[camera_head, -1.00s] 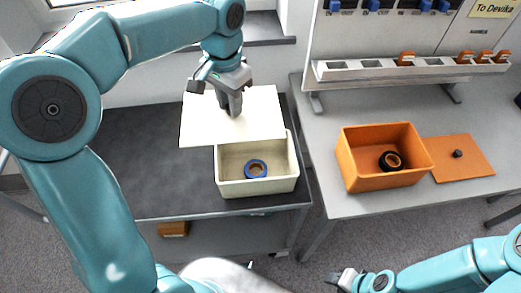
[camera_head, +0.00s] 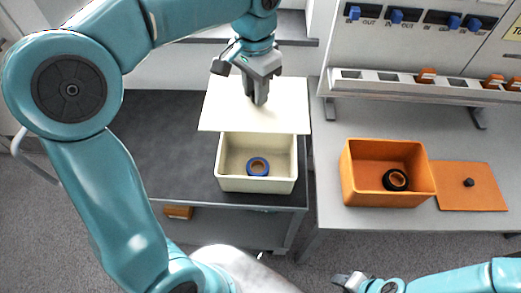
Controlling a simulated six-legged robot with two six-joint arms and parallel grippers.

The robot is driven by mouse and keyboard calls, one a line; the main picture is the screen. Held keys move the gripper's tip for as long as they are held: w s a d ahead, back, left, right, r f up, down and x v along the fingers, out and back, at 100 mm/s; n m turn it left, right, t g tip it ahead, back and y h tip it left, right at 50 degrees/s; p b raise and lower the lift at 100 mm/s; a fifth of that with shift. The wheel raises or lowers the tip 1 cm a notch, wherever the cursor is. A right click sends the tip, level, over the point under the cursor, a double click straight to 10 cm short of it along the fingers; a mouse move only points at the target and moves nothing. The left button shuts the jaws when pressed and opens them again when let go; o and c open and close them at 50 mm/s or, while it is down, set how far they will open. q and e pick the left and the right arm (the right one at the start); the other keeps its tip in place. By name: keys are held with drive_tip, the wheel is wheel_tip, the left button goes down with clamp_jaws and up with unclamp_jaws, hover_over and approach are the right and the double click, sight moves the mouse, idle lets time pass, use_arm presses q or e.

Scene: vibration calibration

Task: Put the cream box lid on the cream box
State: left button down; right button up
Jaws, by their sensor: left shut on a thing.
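The cream box (camera_head: 256,186) stands open at the front right of the dark table. A roll with a blue rim (camera_head: 258,166) lies inside it. The cream box lid (camera_head: 281,117) is a flat cream plate over the box's back part, leaving the front part uncovered. My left gripper (camera_head: 258,97) is shut on the lid from above, near its middle. I cannot tell whether the lid touches the box. My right gripper (camera_head: 345,280) is at the bottom edge, away from both; its fingers are too small to read.
On the grey table at right stands an open orange box (camera_head: 388,196) with a black roll (camera_head: 396,180) inside. An orange lid (camera_head: 468,187) with a dark knob lies beside it. A rack (camera_head: 410,88) stands behind. The dark table (camera_head: 160,150) is clear left of the cream box.

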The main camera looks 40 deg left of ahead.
use_arm(q)
drive_tip(key=shift+s+r, duration=0.15)
drive_tip(key=shift+r, duration=0.25)
wheel_tip(320, 180, down, 20)
drive_tip(key=shift+d+b, duration=0.1)
drive_tip(key=shift+b, duration=0.2)
drive_tip(key=shift+f+b, duration=0.55)
drive_tip(key=shift+f, duration=0.05)
drive_tip(key=c, duration=0.9)
unclamp_jaws()
drive_tip(key=shift+r, duration=0.1)
drive_tip(key=shift+r, duration=0.15)
wheel_tip(320, 180, up, 13)
drive_tip(key=p, duration=0.1)
